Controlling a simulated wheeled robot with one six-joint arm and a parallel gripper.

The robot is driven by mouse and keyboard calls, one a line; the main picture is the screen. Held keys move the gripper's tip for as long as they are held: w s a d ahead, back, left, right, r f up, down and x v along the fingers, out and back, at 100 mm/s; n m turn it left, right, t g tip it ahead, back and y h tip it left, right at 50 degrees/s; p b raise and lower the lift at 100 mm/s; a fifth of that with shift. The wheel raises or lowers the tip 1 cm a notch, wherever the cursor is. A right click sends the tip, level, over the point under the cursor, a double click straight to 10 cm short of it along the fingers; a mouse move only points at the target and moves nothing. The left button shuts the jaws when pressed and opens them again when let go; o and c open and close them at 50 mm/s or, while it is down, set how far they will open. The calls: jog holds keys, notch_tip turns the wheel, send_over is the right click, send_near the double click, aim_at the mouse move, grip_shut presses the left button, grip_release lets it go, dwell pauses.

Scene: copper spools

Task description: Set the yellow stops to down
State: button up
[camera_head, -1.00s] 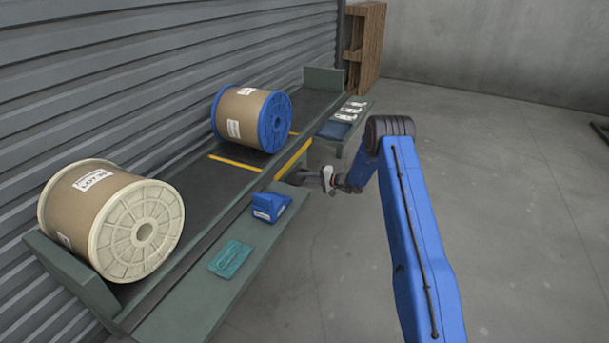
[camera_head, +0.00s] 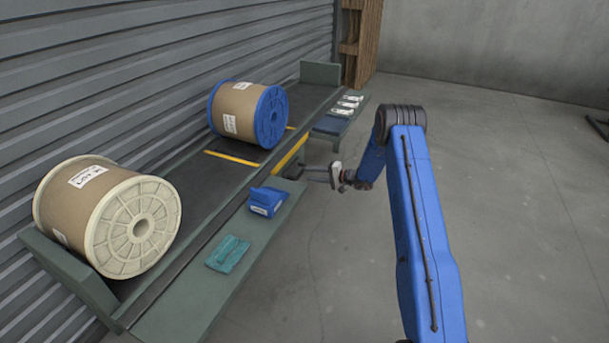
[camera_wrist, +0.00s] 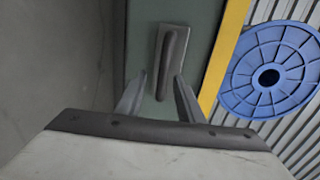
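A yellow bar (camera_head: 231,158) lies across the dark deck in front of the blue-flanged spool (camera_head: 270,117). A yellow band (camera_head: 289,156) runs along the deck's front edge; a yellow strip (camera_wrist: 224,55) also shows in the wrist view. I cannot tell from these whether the stops are up or down. A dark bar handle (camera_wrist: 172,62) on a grey plate is mounted on the green face in the wrist view. My gripper (camera_wrist: 157,88) is open, its two fingertips on either side of the handle's lower end. I cannot tell whether they touch it. In the head view my gripper (camera_head: 308,173) is small beside the bench front.
A cream-flanged spool (camera_head: 137,228) rests at the near end of the deck. A blue block (camera_head: 267,201) and a teal item (camera_head: 228,254) lie on the front shelf (camera_head: 185,308). White items (camera_head: 347,106) lie on the far shelf.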

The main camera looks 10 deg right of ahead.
jog(key=v, duration=1.1)
jog(key=shift+s+d, duration=0.25)
jog(key=shift+d, duration=0.1)
jog(key=shift+r, duration=0.1)
jog(key=s+a+r+n+g, duration=0.2)
jog(key=s+a+r, duration=0.25)
jog(key=r, duration=0.35)
jog(key=s+a+r+n+g, duration=0.1)
jog(key=s+a+r+g, duration=0.1)
jog(key=s+a+r, duration=0.45)
jog(key=s+a+r+n+g+h, duration=0.3)
jog(key=s+r, duration=1)
jog(key=s, duration=0.3)
jog(key=s+r+h, duration=0.2)
jog(key=s+r, duration=0.1)
jog(key=s, duration=0.6)
jog(key=s+r+h, duration=0.2)
jog(key=s+r, duration=0.1)
jog(key=s, duration=0.6)
jog(key=s+d+t+h, duration=0.1)
jog(key=s+d+h, duration=0.1)
jog(key=s, duration=0.7)
jog(key=s+d+n+t+h, duration=0.1)
jog(key=s+d+h, duration=0.2)
jog(key=s, duration=0.6)
jog(key=shift+s+d+t+h, duration=0.25)
jog(key=shift+d+t+h, duration=0.05)
jog(key=shift+d, duration=0.6)
